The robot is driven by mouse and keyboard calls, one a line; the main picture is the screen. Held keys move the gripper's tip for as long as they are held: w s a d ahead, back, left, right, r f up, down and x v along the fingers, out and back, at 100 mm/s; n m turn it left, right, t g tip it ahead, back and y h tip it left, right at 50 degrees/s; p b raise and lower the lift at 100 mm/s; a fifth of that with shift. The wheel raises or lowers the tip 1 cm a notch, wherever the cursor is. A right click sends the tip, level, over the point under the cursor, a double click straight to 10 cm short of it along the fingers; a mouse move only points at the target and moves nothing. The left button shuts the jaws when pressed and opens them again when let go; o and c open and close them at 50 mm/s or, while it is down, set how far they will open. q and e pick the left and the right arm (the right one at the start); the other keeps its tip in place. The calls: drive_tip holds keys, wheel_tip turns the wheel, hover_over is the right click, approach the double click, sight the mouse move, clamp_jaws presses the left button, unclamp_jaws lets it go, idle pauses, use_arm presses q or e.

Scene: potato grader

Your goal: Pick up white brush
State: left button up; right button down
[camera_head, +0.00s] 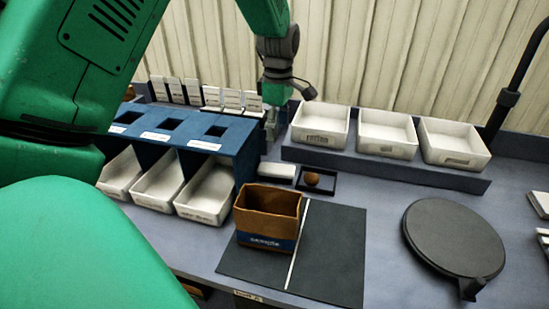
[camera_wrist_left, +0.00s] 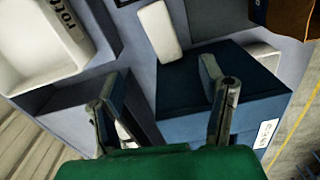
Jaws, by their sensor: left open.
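A small white block-like object (camera_head: 277,170), which seems to be the white brush, lies flat on the bench between the blue sorting stand and a small black tray. It also shows in the left wrist view (camera_wrist_left: 161,30), beyond the fingertips. I cannot make out bristles. My left gripper (camera_head: 270,126) points down behind it, by the right end of the blue stand. In the left wrist view my left gripper (camera_wrist_left: 163,76) has its two fingers wide apart with nothing held between them. My right gripper is not in view.
A round brown object (camera_head: 312,179) sits in the black tray (camera_head: 329,188). The blue stand (camera_head: 182,141) with white bins below is left. A brown sample box (camera_head: 267,208) stands on a dark mat (camera_head: 333,250). White bins (camera_head: 320,122) line the back; a round black plate (camera_head: 453,236) is right.

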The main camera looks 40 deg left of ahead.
use_arm(q)
drive_tip(key=n, duration=0.2)
hover_over(277, 167)
drive_tip(key=f, duration=0.8)
drive_tip(key=shift+s+a+f, duration=0.1)
drive_tip(key=shift+a, duration=0.3)
drive_tip(key=shift+d+f, duration=0.2)
drive_tip(key=shift+f, duration=0.25)
drive_tip(key=f, duration=0.4)
drive_tip(key=shift+d+f, duration=0.15)
drive_tip(key=shift+d, duration=0.15)
drive_tip(key=shift+a+f, duration=0.1)
drive_tip(key=shift+f, duration=0.2)
drive_tip(key=shift+a, duration=0.15)
drive_tip(key=c, duration=0.9)
drive_tip(key=shift+d, duration=0.2)
drive_tip(key=c, duration=0.4)
